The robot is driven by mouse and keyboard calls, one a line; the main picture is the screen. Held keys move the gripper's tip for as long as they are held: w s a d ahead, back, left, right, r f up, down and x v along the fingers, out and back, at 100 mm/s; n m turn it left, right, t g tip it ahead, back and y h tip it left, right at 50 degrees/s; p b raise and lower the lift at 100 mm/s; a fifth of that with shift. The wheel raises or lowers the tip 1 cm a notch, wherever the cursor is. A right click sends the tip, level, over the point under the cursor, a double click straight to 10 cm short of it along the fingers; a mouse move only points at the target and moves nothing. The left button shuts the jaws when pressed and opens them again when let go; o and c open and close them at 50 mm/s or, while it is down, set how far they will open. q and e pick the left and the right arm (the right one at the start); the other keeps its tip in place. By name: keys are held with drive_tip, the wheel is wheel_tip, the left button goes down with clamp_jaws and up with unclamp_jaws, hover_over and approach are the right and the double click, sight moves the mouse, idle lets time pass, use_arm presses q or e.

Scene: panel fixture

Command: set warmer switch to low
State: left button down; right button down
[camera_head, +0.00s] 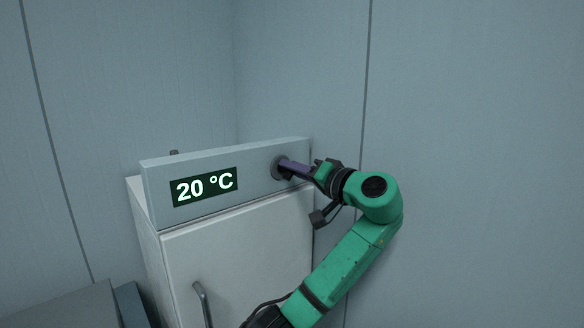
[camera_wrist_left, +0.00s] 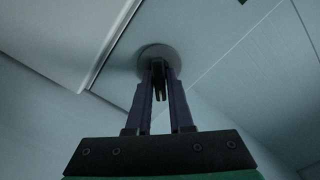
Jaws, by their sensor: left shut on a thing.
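The warmer (camera_head: 240,255) is a light grey box with a panel along its top. Its switch is a round dark dial (camera_head: 278,171) at the right end of the panel. In the left wrist view the dial (camera_wrist_left: 158,53) is a grey disc with a black grip (camera_wrist_left: 160,82) standing out from it. My left gripper (camera_head: 288,165) reaches the dial from the right, and its purple fingers are shut on the black grip. The fingers hide part of the dial, and I cannot read any switch marks. My right gripper is not in view.
A display (camera_head: 204,187) on the panel reads 20 °C. The warmer door (camera_head: 245,250) is shut and has a curved handle (camera_head: 202,303). Pale panelled walls stand behind and to the right. A dark grey surface (camera_head: 70,308) lies at lower left.

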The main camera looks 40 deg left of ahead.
use_arm(q)
drive_tip(key=shift+w+m+p, duration=0.1)
drive_tip(key=shift+m+p, duration=0.2)
drive_tip(key=shift+m, duration=0.9)
drive_tip(key=c, duration=0.9)
unclamp_jaws()
drive_tip(key=shift+d, duration=0.1)
drive_tip(key=shift+d, duration=0.15)
drive_tip(key=d+b, duration=0.1)
drive_tip(key=d, duration=0.3)
drive_tip(key=d+b, duration=0.1)
drive_tip(key=d, duration=0.4)
drive_tip(key=s+d+b, duration=0.1)
drive_tip(key=d, duration=0.4)
drive_tip(key=shift+s+d, duration=0.1)
